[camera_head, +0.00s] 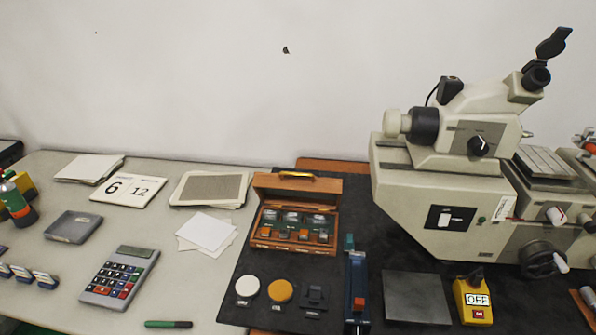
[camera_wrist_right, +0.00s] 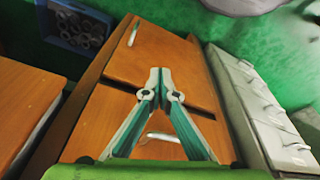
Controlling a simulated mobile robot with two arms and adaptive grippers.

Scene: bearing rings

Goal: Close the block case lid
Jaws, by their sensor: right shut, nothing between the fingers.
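The wooden block case (camera_head: 290,246) stands on the dark mat in the middle of the head view. Its lid (camera_head: 268,190) is raised at the back, with a brass-coloured handle (camera_head: 297,174) along its top. Several small blocks sit in rows inside the case. My right gripper (camera_wrist_right: 158,76) shows only in the right wrist view. Its fingertips meet, with nothing between them, in front of orange wooden drawers and away from the case. My left gripper is in neither view.
A large cream machine (camera_head: 440,180) stands right of the case. A blue upright device (camera_head: 356,290), a white disc (camera_head: 247,286) and an orange disc (camera_head: 280,291) are in front. The wrist view shows wooden drawers (camera_wrist_right: 135,95) and a blue crate (camera_wrist_right: 75,32) of rings.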

